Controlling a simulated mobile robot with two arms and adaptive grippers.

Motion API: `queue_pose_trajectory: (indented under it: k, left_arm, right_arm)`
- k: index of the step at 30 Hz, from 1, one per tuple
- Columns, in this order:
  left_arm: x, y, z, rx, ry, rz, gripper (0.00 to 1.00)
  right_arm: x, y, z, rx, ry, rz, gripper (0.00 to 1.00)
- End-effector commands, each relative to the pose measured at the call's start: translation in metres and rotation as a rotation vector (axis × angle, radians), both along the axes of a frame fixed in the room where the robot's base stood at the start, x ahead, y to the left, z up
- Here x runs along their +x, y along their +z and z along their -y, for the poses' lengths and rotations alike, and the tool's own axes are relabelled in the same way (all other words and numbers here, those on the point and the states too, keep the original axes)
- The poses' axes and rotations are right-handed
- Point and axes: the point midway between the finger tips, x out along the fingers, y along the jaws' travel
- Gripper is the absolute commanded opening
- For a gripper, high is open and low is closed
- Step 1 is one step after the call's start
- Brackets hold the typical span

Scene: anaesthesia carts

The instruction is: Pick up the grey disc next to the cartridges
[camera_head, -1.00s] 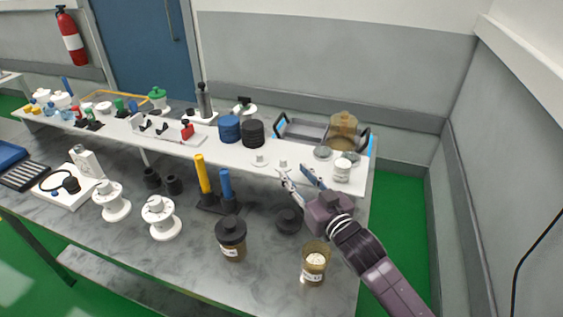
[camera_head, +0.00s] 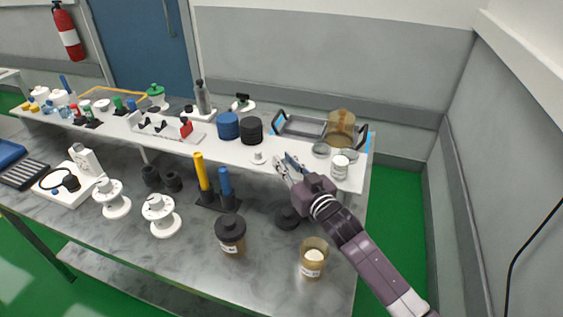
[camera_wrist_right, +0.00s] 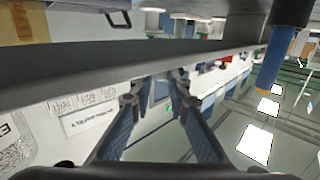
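Which objects are the cartridges is not certain; a blue ribbed stack (camera_head: 228,127) and a black ribbed stack (camera_head: 251,131) stand to the left. My right gripper (camera_head: 283,160) is open, its fingertips over the shelf's front part, left of the discs. In the right wrist view its two fingers (camera_wrist_right: 158,92) are apart with nothing held between them. My left gripper is not in view.
A white labelled jar (camera_head: 340,167) stands right of my gripper, the amber jar (camera_head: 341,128) behind. A small white knob (camera_head: 258,157) is to the left. Below are yellow (camera_head: 201,171) and blue (camera_head: 225,184) upright tubes, a black lid (camera_head: 287,218) and amber containers (camera_head: 313,262).

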Motion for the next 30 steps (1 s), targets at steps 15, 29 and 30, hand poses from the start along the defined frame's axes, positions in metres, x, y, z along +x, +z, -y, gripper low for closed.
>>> queue_pose_trajectory:
  k: [15, 29, 30]
  left_arm:
    - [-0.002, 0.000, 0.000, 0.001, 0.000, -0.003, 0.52]
    - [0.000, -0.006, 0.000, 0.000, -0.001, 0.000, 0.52]
    - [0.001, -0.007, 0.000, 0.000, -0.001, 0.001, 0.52]
  right_arm:
    - [0.000, 0.006, 0.000, 0.001, 0.000, 0.002, 0.01]
    - [0.000, 0.102, 0.000, 0.001, 0.001, 0.009, 0.01]
    - [0.000, 0.114, 0.000, 0.002, 0.002, 0.009, 0.01]
